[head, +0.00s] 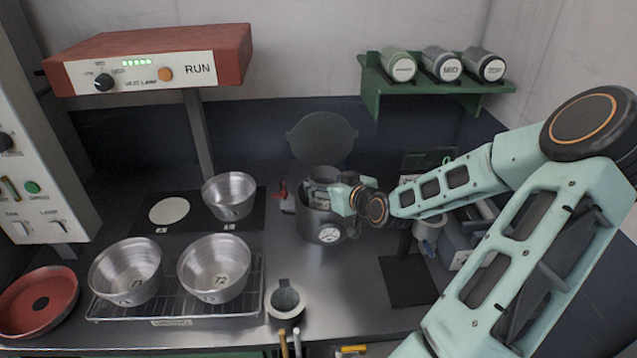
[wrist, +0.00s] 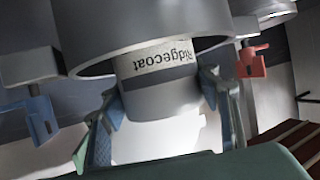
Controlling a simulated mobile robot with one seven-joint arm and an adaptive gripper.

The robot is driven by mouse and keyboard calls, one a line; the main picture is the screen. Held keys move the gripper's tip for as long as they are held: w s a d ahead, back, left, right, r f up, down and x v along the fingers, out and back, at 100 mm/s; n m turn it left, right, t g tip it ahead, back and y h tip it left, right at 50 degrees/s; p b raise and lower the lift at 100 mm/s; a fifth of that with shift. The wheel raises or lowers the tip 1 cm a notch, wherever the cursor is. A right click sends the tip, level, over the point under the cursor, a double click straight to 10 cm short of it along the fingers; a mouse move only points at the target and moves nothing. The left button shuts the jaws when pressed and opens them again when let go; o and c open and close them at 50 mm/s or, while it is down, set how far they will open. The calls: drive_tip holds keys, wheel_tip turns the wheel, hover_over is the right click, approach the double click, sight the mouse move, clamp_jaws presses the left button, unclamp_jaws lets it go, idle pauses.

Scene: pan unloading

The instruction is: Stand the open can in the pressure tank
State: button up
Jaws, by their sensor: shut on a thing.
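The pressure tank (head: 318,228) is a grey pot with a round gauge on its front, standing on the bench. Its dark round lid (head: 322,137) is swung up behind it. My gripper (head: 328,190) is at the tank's mouth, reaching in from the right. In the wrist view my gripper (wrist: 165,115) is shut on the can (wrist: 160,85), with a finger on each side. The can's "Ridgecoat" label appears upside down there. The tank's wall and rim (wrist: 150,30) hide the can's lower part. I cannot tell whether the can touches the tank's floor.
A red clamp (wrist: 252,60) and a blue clamp (wrist: 40,115) stick out beside the tank. Metal pans T1 (head: 125,272) and T2 (head: 214,270) sit on a wire rack at left; another pan (head: 229,196) stands behind. A small grey cup (head: 285,302) is in front.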

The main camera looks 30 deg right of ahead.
drive_tip(key=shift+f, duration=0.2)
drive_tip(key=shift+s, duration=0.15)
drive_tip(key=shift+f+b, duration=0.45)
drive_tip(key=shift+f, duration=0.1)
drive_tip(key=o, duration=1.6)
